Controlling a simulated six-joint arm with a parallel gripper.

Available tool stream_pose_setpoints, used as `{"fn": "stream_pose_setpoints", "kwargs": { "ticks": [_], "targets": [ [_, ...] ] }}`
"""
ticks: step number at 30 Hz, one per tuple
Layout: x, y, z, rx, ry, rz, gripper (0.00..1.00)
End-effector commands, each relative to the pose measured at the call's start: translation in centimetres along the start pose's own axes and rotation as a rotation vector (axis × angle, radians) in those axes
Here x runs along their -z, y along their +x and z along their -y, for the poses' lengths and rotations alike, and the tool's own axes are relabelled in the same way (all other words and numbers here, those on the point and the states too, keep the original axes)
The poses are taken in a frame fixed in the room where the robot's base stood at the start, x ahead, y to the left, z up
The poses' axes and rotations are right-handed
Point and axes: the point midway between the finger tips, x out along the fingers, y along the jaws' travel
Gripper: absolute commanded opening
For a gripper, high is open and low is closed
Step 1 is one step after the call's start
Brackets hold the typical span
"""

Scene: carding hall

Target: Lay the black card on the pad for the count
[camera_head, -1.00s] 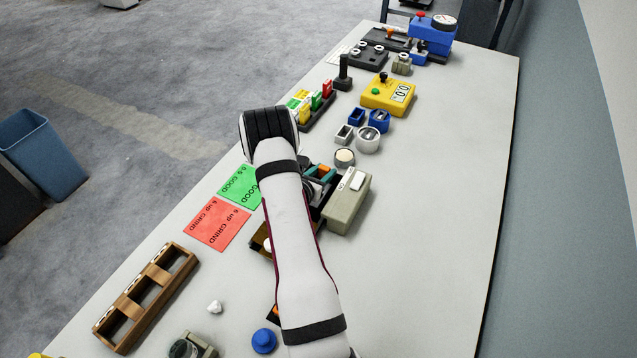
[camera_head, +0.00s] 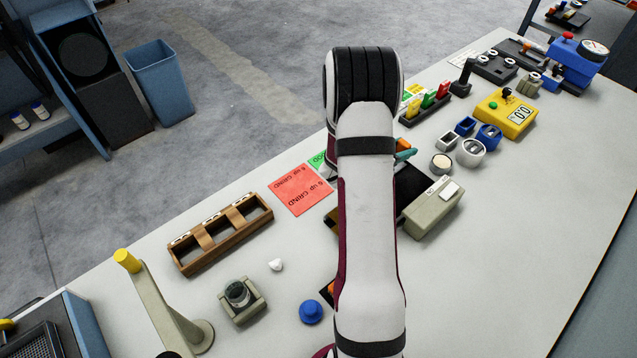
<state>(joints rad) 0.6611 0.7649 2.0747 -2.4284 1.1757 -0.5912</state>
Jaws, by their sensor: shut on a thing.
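A flat black surface (camera_head: 410,183) shows between my arm and a grey box (camera_head: 435,207) with a white label. I cannot tell whether it is the pad, the black card, or both. My arm covers much of that area. My gripper is hidden behind my own arm and wrist, so neither its jaws nor anything in them shows. A small orange and teal piece (camera_head: 404,150) shows just right of my arm, above the black surface; I cannot tell what it belongs to.
A wooden rack (camera_head: 222,235), white lump (camera_head: 276,265) and blue knob (camera_head: 311,311) are nearer. A yellow counter (camera_head: 505,112) stands right. The table's right side is clear.

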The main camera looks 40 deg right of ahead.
Motion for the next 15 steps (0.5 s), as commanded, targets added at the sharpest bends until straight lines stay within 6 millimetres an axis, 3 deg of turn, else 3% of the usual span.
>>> {"fn": "stream_pose_setpoints", "kwargs": {
  "ticks": [3,6,10,15],
  "targets": [
    [1.7,-4.2,-1.9,-0.008,-0.005,-0.002,0.00],
    [2.9,-7.3,-2.5,-0.004,-0.008,0.001,0.00],
    [4.1,-9.2,-3.4,0.002,-0.010,0.004,0.00],
    [7.9,-10.1,-7.9,0.002,-0.012,0.004,0.00]
  ]
}}
